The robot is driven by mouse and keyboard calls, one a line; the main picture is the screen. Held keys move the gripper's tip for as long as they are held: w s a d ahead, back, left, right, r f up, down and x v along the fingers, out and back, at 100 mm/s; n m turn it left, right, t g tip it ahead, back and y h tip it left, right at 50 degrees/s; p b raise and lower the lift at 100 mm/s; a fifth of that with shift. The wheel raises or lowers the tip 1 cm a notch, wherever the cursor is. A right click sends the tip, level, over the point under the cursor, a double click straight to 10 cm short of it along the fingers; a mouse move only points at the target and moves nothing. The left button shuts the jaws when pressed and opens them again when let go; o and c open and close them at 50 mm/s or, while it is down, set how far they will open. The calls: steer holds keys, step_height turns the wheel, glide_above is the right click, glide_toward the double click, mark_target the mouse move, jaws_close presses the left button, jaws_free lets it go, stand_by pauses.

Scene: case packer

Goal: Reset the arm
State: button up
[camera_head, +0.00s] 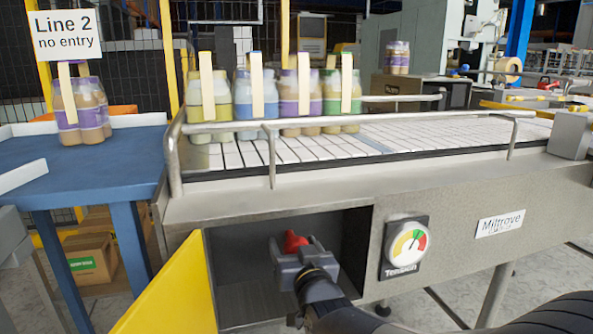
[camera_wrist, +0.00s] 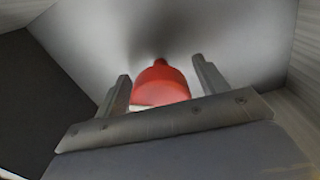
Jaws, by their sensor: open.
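My gripper (camera_head: 300,250) is in front of and partly inside the open compartment (camera_head: 240,250) below the conveyor. In the wrist view my gripper (camera_wrist: 162,88) is open, with one finger on each side of a red knob (camera_wrist: 162,82). The red knob also shows at the gripper's tip in the head view (camera_head: 293,241). A gap shows between the knob and the right finger; whether the left finger touches it I cannot tell. The knob's base is hidden by the gripper.
A yellow door (camera_head: 175,295) stands open left of the compartment. A tension gauge (camera_head: 406,247) is to its right. Above, a railed conveyor (camera_head: 420,135) carries several bottle packs (camera_head: 255,100). A blue table (camera_head: 90,160) with a purple-labelled pack (camera_head: 82,110) is at left.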

steer(key=shift+r+n+p, duration=0.25)
steer(key=shift+n+p, duration=0.15)
steer(key=shift+n, duration=0.1)
steer(key=shift+s+d+f+n, duration=0.1)
steer(key=shift+s+n, duration=0.1)
steer(key=shift+n, duration=0.1)
steer(key=v, duration=0.7)
steer(key=shift+s, duration=0.25)
steer(key=shift+f, duration=0.1)
